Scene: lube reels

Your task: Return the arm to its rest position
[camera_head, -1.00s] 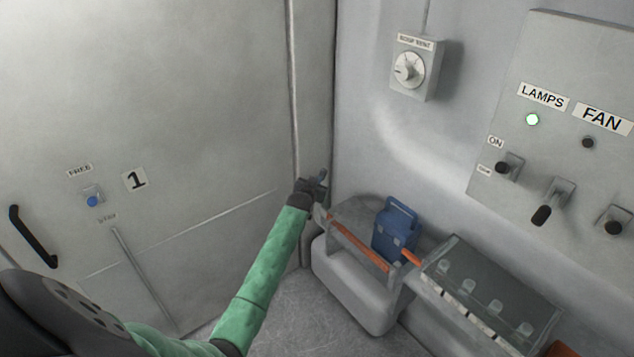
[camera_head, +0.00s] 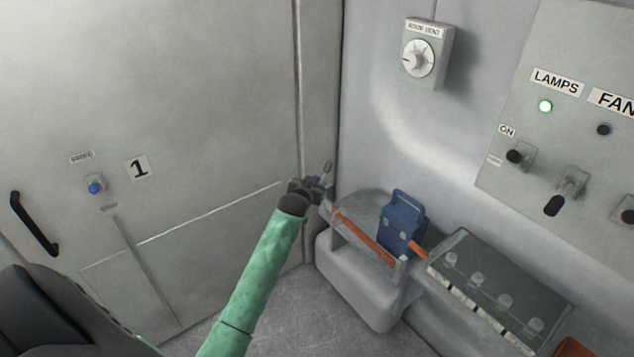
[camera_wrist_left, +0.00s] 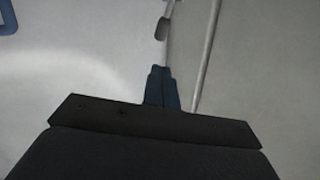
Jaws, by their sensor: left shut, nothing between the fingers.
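My left arm, with a green sleeve, reaches up from the bottom of the head view. My left gripper (camera_head: 322,182) is near the corner where the door panel meets the right wall, beside the left end of the grey bench unit. In the left wrist view, its dark fingers (camera_wrist_left: 162,88) are together with nothing between them. A grey metal lever or rod with a dark slot shows just beyond the fingertips; I cannot tell whether they touch. My right gripper is not in view.
A blue case (camera_head: 402,225) stands on the grey bench (camera_head: 350,280), behind an orange-brown rail (camera_head: 362,236). A box with several clear knobs (camera_head: 500,290) is to its right. The switch panel (camera_head: 590,140) and vent dial (camera_head: 418,58) are on the wall. A black handle (camera_head: 33,224) is at left.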

